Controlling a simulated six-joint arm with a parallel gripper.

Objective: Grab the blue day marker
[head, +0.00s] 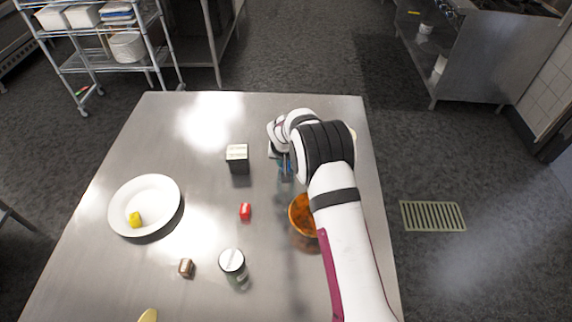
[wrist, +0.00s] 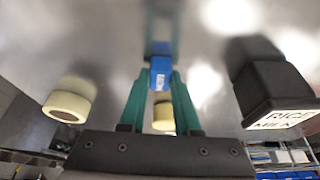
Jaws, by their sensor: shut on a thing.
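The blue day marker (wrist: 160,73) is a small blue block with pale lettering, between my fingertips in the wrist view. My gripper (wrist: 159,82) has green fingers and is shut on it. In the head view my gripper (head: 285,170) is at the right part of the steel table, just right of the dark carton. Only a bit of blue shows there, and my arm hides much around it. I cannot tell whether the marker touches the table.
A dark rice milk carton (head: 238,160) stands close left of my gripper. An orange bowl (head: 302,212) is partly behind my arm.

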